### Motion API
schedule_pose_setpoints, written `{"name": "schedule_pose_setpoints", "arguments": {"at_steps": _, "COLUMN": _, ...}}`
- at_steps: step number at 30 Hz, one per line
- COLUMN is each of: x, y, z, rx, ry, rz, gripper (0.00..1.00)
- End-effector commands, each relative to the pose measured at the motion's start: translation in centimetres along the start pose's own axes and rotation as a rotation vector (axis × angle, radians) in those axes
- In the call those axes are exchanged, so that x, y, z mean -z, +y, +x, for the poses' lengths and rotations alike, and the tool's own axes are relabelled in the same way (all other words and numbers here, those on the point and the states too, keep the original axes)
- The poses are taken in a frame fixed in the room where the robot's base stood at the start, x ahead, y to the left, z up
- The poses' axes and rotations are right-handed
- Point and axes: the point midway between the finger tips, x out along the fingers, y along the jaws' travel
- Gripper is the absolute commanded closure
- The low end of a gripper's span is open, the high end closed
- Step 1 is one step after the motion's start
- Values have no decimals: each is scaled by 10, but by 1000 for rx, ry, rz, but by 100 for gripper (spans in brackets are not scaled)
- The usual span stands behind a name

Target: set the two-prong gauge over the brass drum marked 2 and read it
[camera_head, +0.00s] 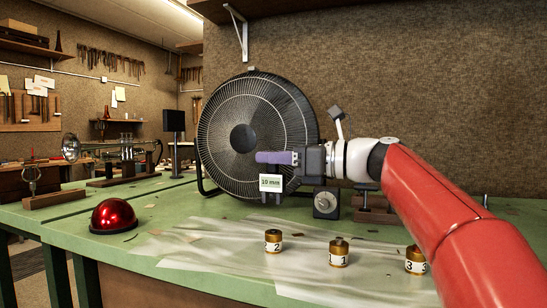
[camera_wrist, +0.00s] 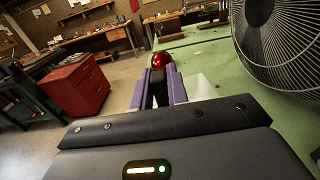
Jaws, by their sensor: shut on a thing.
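The two-prong gauge (camera_head: 270,184) shows a pale face reading "10 mm", with two short dark prongs pointing down. My gripper (camera_head: 262,157), with purple fingers, is shut on it, and the gauge hangs just below the fingers. In the wrist view a dark part of the gauge (camera_wrist: 158,88) shows between the fingers (camera_wrist: 160,100). The brass drum marked 2 (camera_head: 273,241) stands upright on the bench, below the gauge in the head view and apart from it. Drums marked 1 (camera_head: 338,253) and 3 (camera_head: 415,261) stand to its right.
A clear plastic sheet (camera_head: 215,240) lies under the drums on the green bench (camera_head: 60,222). A red dome (camera_head: 114,215) sits at left. A large black fan (camera_head: 225,165) stands behind the gauge. A small grey box with a knob (camera_head: 326,203) stands right of the gauge.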

Motion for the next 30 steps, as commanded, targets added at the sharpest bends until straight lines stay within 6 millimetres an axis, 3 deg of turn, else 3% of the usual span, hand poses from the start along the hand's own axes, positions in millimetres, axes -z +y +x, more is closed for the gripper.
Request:
{"name": "schedule_pose_setpoints", "arguments": {"at_steps": 6, "x": -3, "y": 0, "z": -2, "rx": 1, "ry": -2, "rz": 2, "gripper": 100}}
{"name": "schedule_pose_setpoints", "arguments": {"at_steps": 19, "x": 34, "y": 0, "z": -2, "rx": 1, "ry": -1, "rz": 1, "gripper": 100}}
{"name": "schedule_pose_setpoints", "arguments": {"at_steps": 30, "x": 37, "y": 0, "z": -2, "rx": 0, "ry": -1, "rz": 0, "gripper": 100}}
